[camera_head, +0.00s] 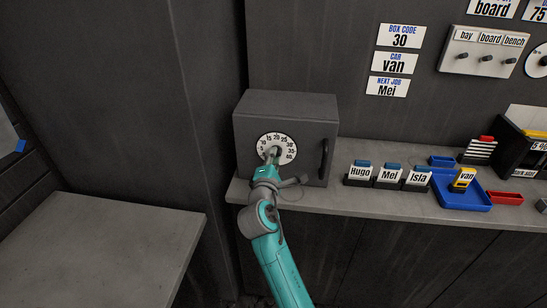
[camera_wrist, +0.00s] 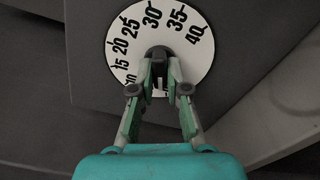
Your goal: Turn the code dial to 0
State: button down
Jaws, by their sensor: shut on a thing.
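The code dial is a round white disc (camera_head: 282,139) with black numbers on the front of a dark grey box (camera_head: 287,103). The disc (camera_wrist: 116,45) also fills the top of the wrist view, with numbers from about 10 to 40 around its rim. My gripper (camera_head: 271,156) is at the dial's middle. In the wrist view my gripper (camera_wrist: 160,75) has its fingers closed on the dark knob (camera_wrist: 159,52) at the disc's centre. The fingers hide the lower part of the disc, and I cannot read the pointer's setting.
The box has a dark handle (camera_head: 324,159) at its right. Name holders, a blue tray (camera_head: 464,203) and a red tray (camera_head: 505,198) stand on the shelf to the right. A box code sign (camera_head: 400,36) reads 30. A grey table (camera_head: 100,245) is at the left.

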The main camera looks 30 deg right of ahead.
jog(key=shift+f+n, duration=0.1)
jog(key=shift+n, duration=0.5)
jog(key=c, duration=1.2)
grip_release()
jog(key=shift+o, duration=0.2)
jog(key=v, duration=1.2)
jog(key=shift+f, duration=0.1)
